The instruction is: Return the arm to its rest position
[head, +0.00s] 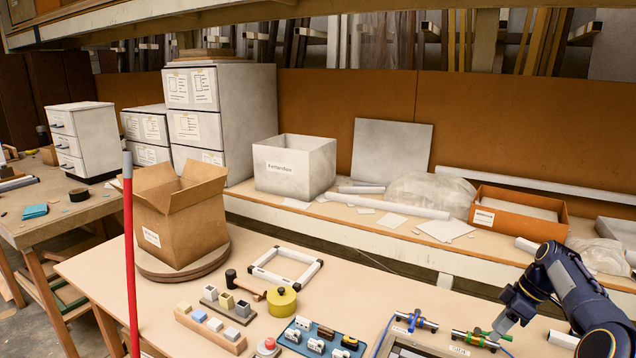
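My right arm, dark blue, comes in from the right edge, and its gripper (503,324) points down at the front right of the table. The fingertips are small and grey here, and I cannot tell whether they are apart or closed. They are close to a green-bodied clamp-like part (478,338); I cannot tell whether they touch it. A similar blue part (414,320) lies to the left of it. A tall red rod with a grey top (129,250) stands upright at the left, its lower end cut off by the frame. My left gripper is not in view.
On the table (95,265) are an open cardboard box (180,215), a white square frame (285,267), a yellow round tin (281,301), a wooden block row (210,331) and a blue tray (330,343). A shelf behind holds a white box (295,165) and an orange tray (518,212).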

